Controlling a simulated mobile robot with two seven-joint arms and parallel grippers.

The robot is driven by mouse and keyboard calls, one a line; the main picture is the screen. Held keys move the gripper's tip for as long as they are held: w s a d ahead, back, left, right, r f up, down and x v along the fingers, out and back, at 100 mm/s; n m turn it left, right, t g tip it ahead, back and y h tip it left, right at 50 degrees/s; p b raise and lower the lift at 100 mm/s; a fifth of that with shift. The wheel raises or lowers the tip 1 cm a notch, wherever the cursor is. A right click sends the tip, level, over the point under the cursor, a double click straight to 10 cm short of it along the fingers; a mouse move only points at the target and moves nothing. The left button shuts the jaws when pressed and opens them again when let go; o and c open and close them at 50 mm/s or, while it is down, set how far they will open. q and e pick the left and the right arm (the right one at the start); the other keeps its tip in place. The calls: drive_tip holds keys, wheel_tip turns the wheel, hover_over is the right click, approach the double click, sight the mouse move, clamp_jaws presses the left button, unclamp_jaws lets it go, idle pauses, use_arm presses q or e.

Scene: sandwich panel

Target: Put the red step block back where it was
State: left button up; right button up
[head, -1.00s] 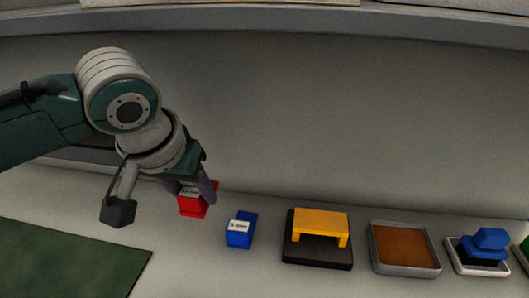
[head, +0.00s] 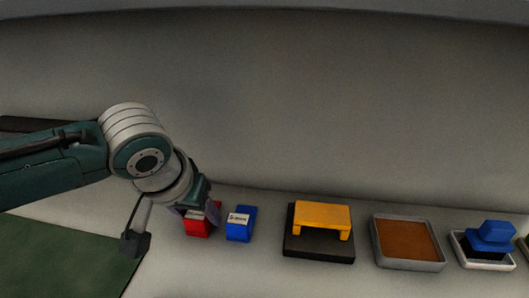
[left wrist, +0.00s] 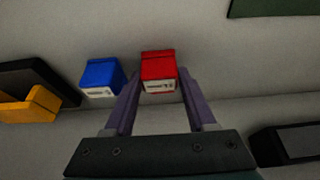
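The red step block (head: 197,228), with a pale label, is beside the blue step block (head: 241,224), just left of it with a narrow gap. My left gripper (head: 200,210) points down over the red block. In the left wrist view the red block (left wrist: 158,68) lies between the two finger tips, close against both, so the gripper looks shut on it. The block is at or just above the counter; I cannot tell whether it touches. The blue block (left wrist: 101,76) stands outside the fingers. My right gripper is not in view.
On the counter to the right stand a yellow bridge-shaped block (head: 322,215) on a black base (head: 320,247), a grey tray with a brown inside (head: 408,265), and a blue stepped piece (head: 491,236) in a white tray. A green mat (head: 60,260) lies at left. A wall rises behind.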

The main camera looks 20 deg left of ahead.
use_arm(q)
drive_tip(key=o, duration=0.3)
drive_tip(key=shift+r, duration=0.25)
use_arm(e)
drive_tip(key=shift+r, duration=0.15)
use_arm(q)
drive_tip(key=p+v, duration=0.4)
drive_tip(key=v, duration=0.7)
drive_tip(key=s+d+m+h, duration=0.2)
drive_tip(key=s+d+m, duration=0.1)
drive_tip(key=s+d, duration=0.45)
drive_tip(key=shift+m+g+y, duration=0.4)
drive_tip(key=shift+m, duration=0.4)
drive_tip(key=s, duration=0.2)
drive_tip(key=s+a, duration=0.1)
drive_tip(key=s, duration=0.2)
drive_tip(key=s+a, duration=0.1)
drive_tip(key=s, duration=0.2)
drive_tip(key=shift+s+a, duration=0.25)
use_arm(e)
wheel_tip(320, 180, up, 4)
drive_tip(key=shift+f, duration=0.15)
